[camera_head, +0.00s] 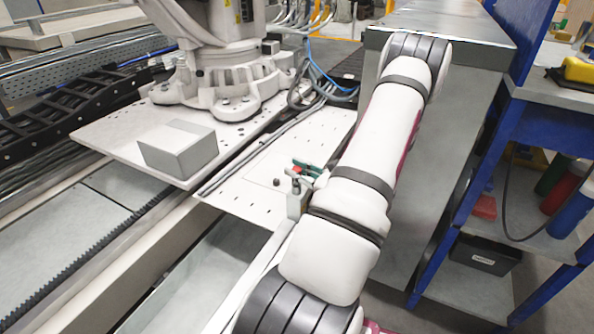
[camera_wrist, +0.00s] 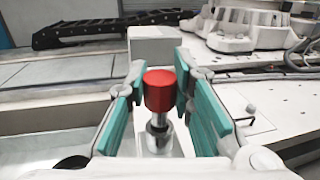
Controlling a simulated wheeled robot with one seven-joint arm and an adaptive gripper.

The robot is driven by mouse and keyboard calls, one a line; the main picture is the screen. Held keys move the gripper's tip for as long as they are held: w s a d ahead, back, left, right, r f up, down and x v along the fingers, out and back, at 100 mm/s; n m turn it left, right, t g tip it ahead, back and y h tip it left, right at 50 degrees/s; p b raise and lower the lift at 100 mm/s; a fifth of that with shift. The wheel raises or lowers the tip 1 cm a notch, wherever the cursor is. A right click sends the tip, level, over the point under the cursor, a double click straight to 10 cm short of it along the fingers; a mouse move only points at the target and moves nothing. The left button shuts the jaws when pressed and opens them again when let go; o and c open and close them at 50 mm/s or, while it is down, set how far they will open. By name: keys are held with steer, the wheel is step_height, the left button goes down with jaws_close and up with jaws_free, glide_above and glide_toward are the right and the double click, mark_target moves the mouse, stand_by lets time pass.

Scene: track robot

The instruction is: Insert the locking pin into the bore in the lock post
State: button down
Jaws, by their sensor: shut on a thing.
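The locking pin has a red cylindrical head (camera_wrist: 159,91) and a steel shaft (camera_wrist: 157,127) below it. My gripper (camera_wrist: 160,84) has teal pads on both sides of the red head and is shut on it. The pin stands about upright in the wrist view. A pale grey post (camera_head: 296,204), apparently the lock post, stands on the narrow rail in the head view. My gripper (camera_head: 306,168) shows small there, just beyond the post's top and partly hidden by my arm. The bore is not visible, and I cannot tell whether the shaft's lower end is in it.
A grey block (camera_head: 178,150) sits on the white carriage plate, left of my gripper; it also shows behind the pin in the wrist view (camera_wrist: 154,45). A large white robot base (camera_head: 230,80) and cables stand behind. A grey cabinet (camera_head: 440,130) and blue shelving (camera_head: 455,205) are at right.

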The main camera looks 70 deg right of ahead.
steer(key=shift+f+b, duration=0.9)
steer(key=shift+f, duration=0.55)
steer(key=c, duration=1.3)
jaws_free()
steer(key=shift+s, duration=0.1)
steer(key=v, duration=1.2)
